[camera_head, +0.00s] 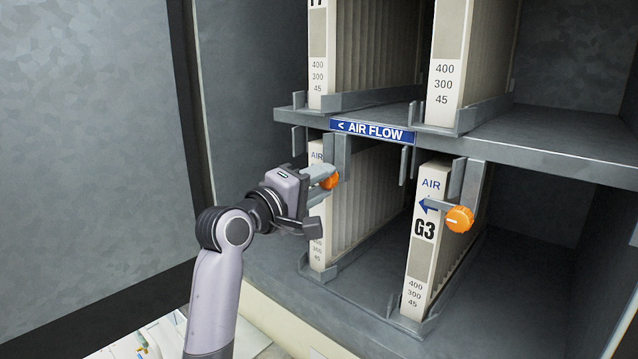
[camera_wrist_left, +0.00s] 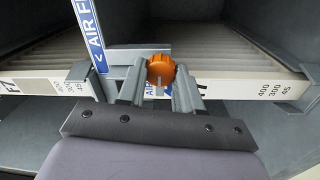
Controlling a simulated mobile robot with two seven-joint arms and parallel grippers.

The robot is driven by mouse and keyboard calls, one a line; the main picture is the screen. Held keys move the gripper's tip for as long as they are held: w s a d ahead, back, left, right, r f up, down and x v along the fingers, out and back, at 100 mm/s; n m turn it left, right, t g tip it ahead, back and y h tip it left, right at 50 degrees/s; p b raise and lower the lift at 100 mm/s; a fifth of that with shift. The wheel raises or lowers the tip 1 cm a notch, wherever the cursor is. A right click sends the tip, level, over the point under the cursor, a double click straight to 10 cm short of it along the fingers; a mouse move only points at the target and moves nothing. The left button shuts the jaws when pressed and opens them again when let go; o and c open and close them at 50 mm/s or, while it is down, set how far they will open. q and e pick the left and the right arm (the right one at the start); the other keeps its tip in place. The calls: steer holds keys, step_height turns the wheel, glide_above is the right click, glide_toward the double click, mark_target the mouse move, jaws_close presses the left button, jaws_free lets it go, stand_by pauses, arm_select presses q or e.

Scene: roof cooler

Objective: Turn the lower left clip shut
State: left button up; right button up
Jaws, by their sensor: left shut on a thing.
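The lower left clip has an orange knob (camera_head: 331,180) in front of the lower left filter (camera_head: 318,250). My left gripper (camera_head: 322,181) is shut on this knob. In the left wrist view the orange knob (camera_wrist_left: 161,70) sits between the two grey fingers of the left gripper (camera_wrist_left: 158,85). The clip's bar is mostly hidden behind the gripper in the head view, so its angle is hard to tell. The lower right clip has an orange knob (camera_head: 459,219), and its grey bar reaches left across the front of the G3 filter (camera_head: 421,240). My right gripper is not in view.
A grey shelf with a blue AIR FLOW label (camera_head: 372,131) runs just above the left gripper. Upper filters (camera_head: 445,60) stand on it. A grey wall (camera_head: 90,120) is at the left. Papers (camera_head: 150,338) lie at the bottom left. The bay right of the G3 filter is empty.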

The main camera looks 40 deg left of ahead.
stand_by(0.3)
arm_select(q)
steer(key=o, duration=1)
steer(key=shift+o, duration=0.2)
steer(key=s+b, duration=0.1)
steer(key=s, duration=0.6)
steer(key=shift+a+f, duration=0.15)
steer(key=shift+a, duration=0.15)
